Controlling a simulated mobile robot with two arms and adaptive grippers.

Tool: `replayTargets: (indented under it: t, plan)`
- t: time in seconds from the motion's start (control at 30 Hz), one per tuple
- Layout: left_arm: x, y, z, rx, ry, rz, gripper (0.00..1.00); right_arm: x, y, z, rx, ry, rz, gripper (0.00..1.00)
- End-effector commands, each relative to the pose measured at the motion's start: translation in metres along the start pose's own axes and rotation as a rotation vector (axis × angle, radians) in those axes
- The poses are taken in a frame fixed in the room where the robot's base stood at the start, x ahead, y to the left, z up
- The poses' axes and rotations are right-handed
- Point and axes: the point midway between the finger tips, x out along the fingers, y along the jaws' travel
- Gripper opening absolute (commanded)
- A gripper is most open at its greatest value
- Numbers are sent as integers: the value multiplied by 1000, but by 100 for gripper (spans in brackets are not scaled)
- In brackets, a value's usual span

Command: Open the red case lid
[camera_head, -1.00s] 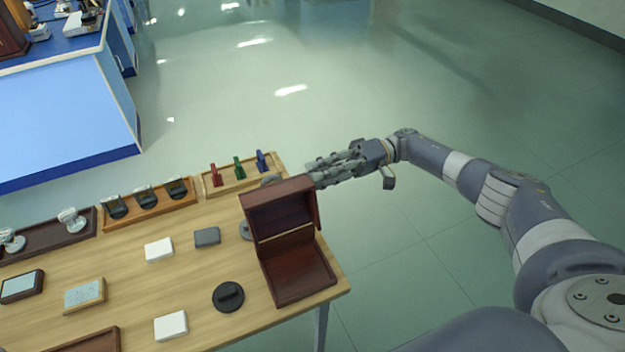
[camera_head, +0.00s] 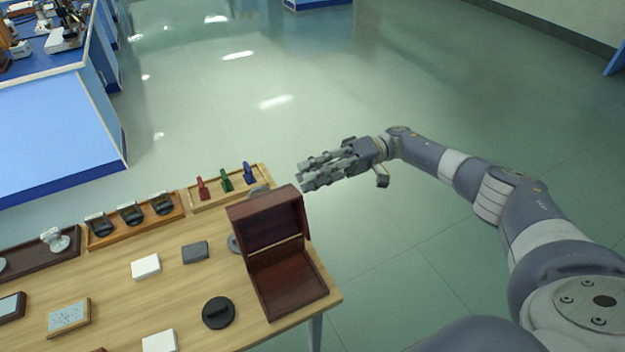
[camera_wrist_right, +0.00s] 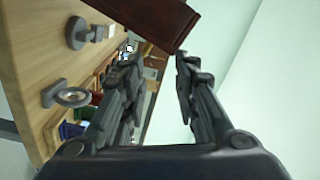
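The red-brown case (camera_head: 290,285) stands at the right end of the wooden table. Its lid (camera_head: 266,220) is raised and tilted back, so the empty-looking inside shows. The lid also shows at the top of the right wrist view (camera_wrist_right: 150,18). My right gripper (camera_head: 303,175) is just past the lid's upper right corner, with no visible grip on it. In the wrist view its two fingers (camera_wrist_right: 158,55) are apart with nothing between them. Whether a fingertip touches the lid is not clear. My left gripper is not in view.
A rack with red, green and blue clips (camera_head: 227,182) and a tray of black stamps (camera_head: 132,214) line the table's back edge. A black round knob (camera_head: 218,312) and white blocks (camera_head: 146,267) lie left of the case. The floor right of the table is clear.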

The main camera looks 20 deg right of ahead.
Motion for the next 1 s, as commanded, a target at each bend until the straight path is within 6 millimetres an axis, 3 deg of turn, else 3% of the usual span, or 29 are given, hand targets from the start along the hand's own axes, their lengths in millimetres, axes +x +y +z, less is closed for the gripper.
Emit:
replayTargets:
  t: [0.2,0.4,1.0]
  plan:
    - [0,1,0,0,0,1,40,-1,-43,-15,-5,0,-1,28]
    - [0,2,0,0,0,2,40,-1,-67,-23,-3,0,0,28]
    - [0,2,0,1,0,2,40,-1,-73,-25,-1,1,-1,28]
